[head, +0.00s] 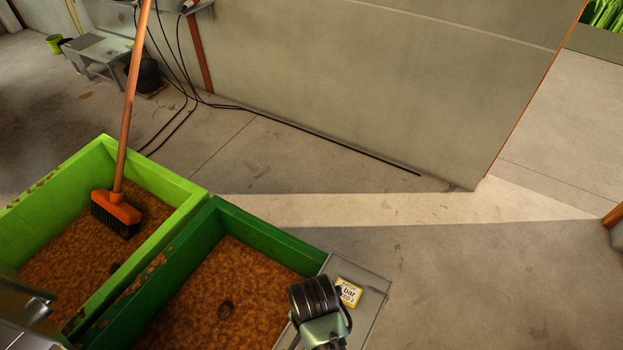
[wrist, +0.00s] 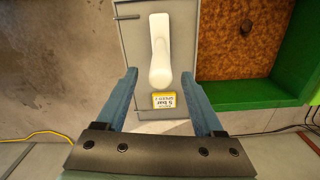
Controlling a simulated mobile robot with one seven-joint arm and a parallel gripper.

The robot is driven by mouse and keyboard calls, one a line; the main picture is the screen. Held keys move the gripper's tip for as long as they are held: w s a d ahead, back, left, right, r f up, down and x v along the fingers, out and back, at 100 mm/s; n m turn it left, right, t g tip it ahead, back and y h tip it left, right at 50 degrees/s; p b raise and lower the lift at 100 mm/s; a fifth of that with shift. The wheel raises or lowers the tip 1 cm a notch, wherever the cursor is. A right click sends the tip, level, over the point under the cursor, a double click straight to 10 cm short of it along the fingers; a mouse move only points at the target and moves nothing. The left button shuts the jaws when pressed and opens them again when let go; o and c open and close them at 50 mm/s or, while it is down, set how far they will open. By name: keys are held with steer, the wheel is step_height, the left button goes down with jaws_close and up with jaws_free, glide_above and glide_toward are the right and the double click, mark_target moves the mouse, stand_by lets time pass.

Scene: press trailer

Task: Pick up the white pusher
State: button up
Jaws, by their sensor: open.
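The white pusher (wrist: 160,50) lies on a grey panel (wrist: 135,45) in the wrist view, its long body pointing toward my gripper. My gripper (wrist: 159,74) is open, with one blue finger on each side of the pusher's near end. The fingers look apart from it; I cannot tell how high they are above it. In the head view the grey panel (head: 371,308) is at the lower right, and my arm hides the pusher there.
A yellow-and-white label (head: 348,292) is on the panel. A dark green bin (head: 262,232) and a light green bin (head: 50,198), both with brown contents, stand to its left. A broom (head: 117,210) stands in the light green bin. The floor at right is clear.

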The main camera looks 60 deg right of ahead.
steer(key=shift+a+f+p, duration=0.2)
steer(key=shift+f+p, duration=0.15)
steer(key=shift+f, duration=1.6)
jaws_close()
